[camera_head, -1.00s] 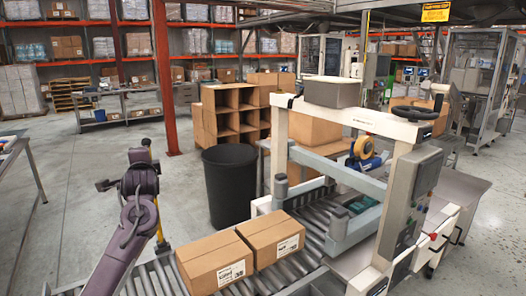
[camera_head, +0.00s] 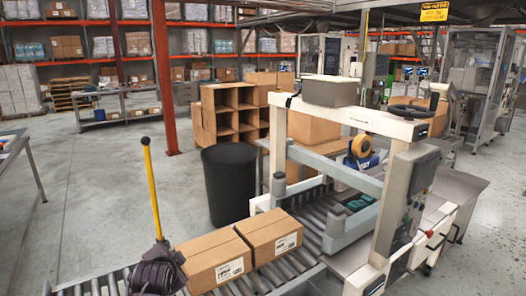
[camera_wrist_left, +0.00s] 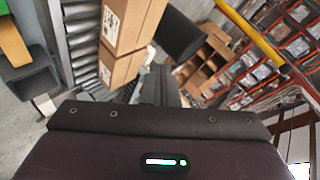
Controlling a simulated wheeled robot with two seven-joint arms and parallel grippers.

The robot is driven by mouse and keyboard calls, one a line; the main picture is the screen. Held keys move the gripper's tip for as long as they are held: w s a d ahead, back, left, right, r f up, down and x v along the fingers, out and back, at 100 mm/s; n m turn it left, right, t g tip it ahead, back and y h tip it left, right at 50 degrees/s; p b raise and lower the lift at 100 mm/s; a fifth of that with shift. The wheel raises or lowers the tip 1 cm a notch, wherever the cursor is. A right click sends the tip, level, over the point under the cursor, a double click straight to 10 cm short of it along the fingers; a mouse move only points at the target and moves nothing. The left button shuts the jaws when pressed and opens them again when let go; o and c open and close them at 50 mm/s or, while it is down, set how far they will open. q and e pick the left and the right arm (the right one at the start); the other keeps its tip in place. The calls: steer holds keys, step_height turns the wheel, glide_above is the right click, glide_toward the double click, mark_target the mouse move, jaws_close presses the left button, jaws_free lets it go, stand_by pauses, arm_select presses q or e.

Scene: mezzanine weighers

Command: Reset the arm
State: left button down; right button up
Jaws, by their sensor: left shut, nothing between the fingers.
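My left arm (camera_head: 158,272) shows only as a dark purple part at the lower left of the head view, beside a yellow post and over the near end of the roller conveyor. In the left wrist view my left gripper (camera_wrist_left: 160,82) points away from the camera, its dark fingers together with nothing between them. It is apart from the two cartons. My right gripper is in neither view.
Two closed cartons (camera_head: 214,262) (camera_head: 271,236) stand on the roller conveyor (camera_head: 308,240), before the white-framed machine (camera_head: 400,190). A black bin (camera_head: 229,185) stands behind. The yellow post (camera_head: 152,190) rises close to my arm. Floor at left is clear.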

arm_select(q)
steer(key=s+d+f+n+g+h, duration=0.1)
steer(key=s+f+n+g, duration=0.2)
steer(key=s, duration=0.8)
steer(key=s+d+f+n+g, duration=0.2)
steer(key=s+f, duration=0.2)
steer(key=s, duration=0.7)
steer(key=s+d+f+n+g+h, duration=0.1)
steer(key=s+f+n+g, duration=0.2)
steer(key=s, duration=0.8)
step_height(320, 180, down, 33)
steer(key=s, duration=0.2)
steer(key=s+a+f+g, duration=0.1)
steer(key=s+a+f, duration=0.1)
steer(key=s+f, duration=0.6)
steer(key=s+a+f+g+b, duration=0.1)
steer(key=s+f, duration=0.7)
steer(key=s, duration=0.3)
steer(key=shift+a+f+m, duration=0.25)
steer(key=shift+a+m, duration=0.1)
steer(key=shift+m, duration=0.05)
